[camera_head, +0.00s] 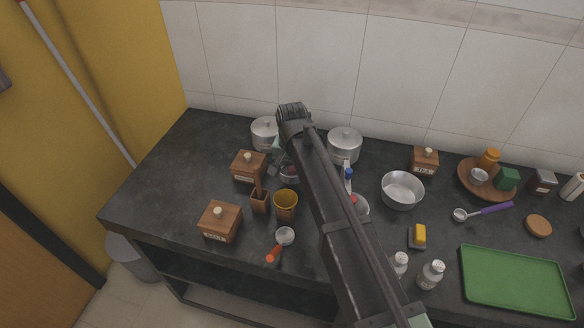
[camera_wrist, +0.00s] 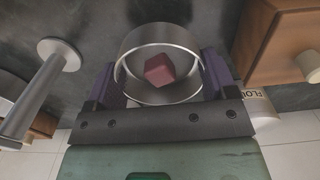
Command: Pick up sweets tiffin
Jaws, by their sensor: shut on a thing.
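In the wrist view, my gripper (camera_wrist: 160,78) has its two dark purple fingers on opposite sides of a round, open steel tiffin (camera_wrist: 160,38). It is shut on the tiffin's wall. A pinkish-red block (camera_wrist: 159,69), like a sweet, lies inside the tiffin. In the head view, the tiffin (camera_head: 290,173) shows only in part beside my gripper (camera_head: 282,160), because my arm covers much of that area. I cannot tell whether the tiffin touches the counter.
Lidded steel canisters (camera_head: 264,134) and (camera_head: 344,147) stand behind, against the tiled wall. A wooden box (camera_head: 248,168), a wooden holder (camera_head: 260,202) and a yellow cup (camera_head: 286,206) crowd the left and front. A steel bowl (camera_head: 402,190) stands right. The counter's left end is clear.

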